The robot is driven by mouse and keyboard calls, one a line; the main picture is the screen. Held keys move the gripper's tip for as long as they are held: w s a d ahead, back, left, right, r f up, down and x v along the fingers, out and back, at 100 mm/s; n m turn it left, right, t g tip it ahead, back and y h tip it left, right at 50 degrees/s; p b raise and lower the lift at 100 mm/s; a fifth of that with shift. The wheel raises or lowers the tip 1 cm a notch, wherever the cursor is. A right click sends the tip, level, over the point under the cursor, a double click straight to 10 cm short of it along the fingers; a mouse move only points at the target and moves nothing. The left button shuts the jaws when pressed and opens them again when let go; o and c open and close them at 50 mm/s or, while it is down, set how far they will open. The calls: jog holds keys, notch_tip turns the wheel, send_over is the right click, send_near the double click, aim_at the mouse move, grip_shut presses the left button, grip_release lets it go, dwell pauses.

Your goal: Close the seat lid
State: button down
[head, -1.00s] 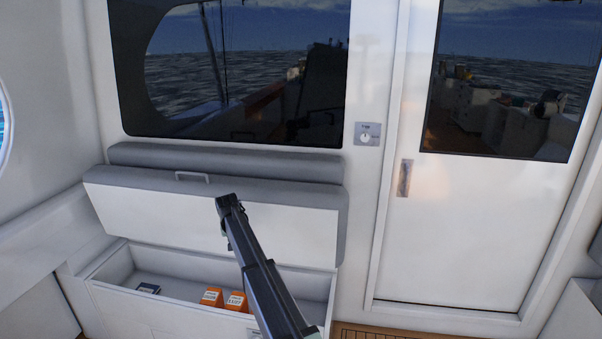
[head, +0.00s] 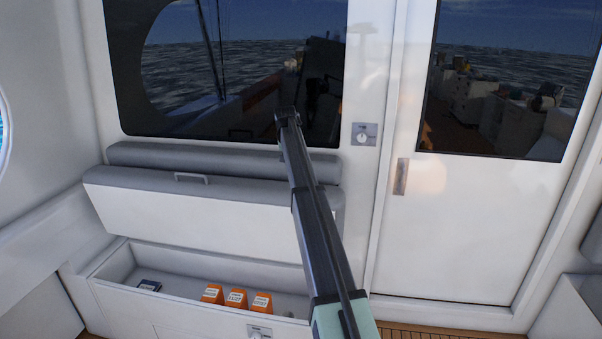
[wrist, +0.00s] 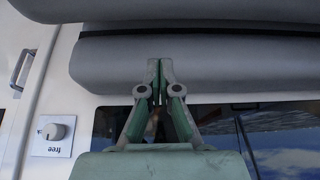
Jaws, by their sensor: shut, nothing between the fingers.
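The seat lid (head: 205,209), a grey cushion on a white panel with a small handle (head: 190,178), stands raised over the open seat box (head: 205,275) in the head view. The lid's cushion edge also shows at the top of the wrist view (wrist: 190,8), which is upside down. My gripper (wrist: 160,65) is shut and empty, with its fingertips in front of the grey backrest cushion (wrist: 215,62); I cannot tell whether they touch it. In the head view my arm reaches up past the lid's right part, hiding some of it, and ends before the window's lower edge.
Several orange boxes (head: 237,298) and a small dark item (head: 149,286) lie inside the seat box. A dark window (head: 235,65) is above the backrest. A round knob on a plate (head: 364,135) and a white door (head: 460,220) are to the right.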

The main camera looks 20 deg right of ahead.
jog(key=w+d+f+p, duration=0.1)
jog(key=f, duration=0.1)
jog(key=w+d+f+p, duration=0.1)
jog(key=d+f, duration=0.1)
jog(key=f, duration=0.1)
jog(key=w+d+f+p, duration=0.1)
jog(key=f, duration=0.2)
jog(key=shift+d+f+p, duration=0.15)
jog(key=shift+d+p, duration=0.15)
